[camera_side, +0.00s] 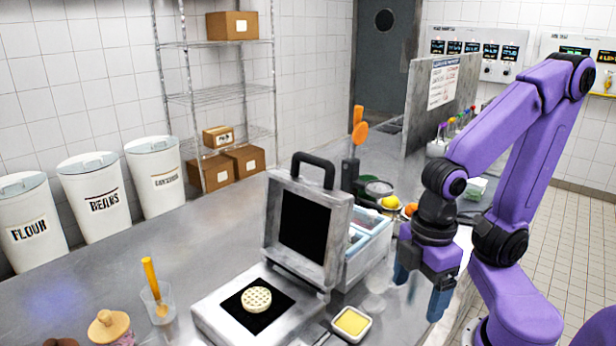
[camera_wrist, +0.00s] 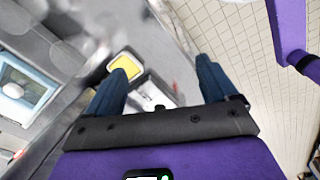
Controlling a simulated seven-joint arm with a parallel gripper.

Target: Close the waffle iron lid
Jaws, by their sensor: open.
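The waffle iron stands on the steel counter in the side view, its lid (camera_side: 305,228) raised roughly upright with a black handle (camera_side: 313,165) on top. Its base (camera_side: 217,312) lies flat with a dark plate, and a round pale waffle (camera_side: 256,299) lies on that plate. My gripper (camera_side: 420,290) is open and empty, pointing down to the right of the lid and apart from it. In the wrist view the two blue fingers (camera_wrist: 160,88) are spread wide with nothing between them held. The waffle iron's lid is not clearly seen in the wrist view.
A small dish of yellow content (camera_side: 352,323) sits right of the iron; it also shows in the wrist view (camera_wrist: 125,66). A pale blue bin (camera_side: 368,247) stands behind the lid. A cup with a yellow-handled tool (camera_side: 157,301) stands left. The counter's left middle is clear.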

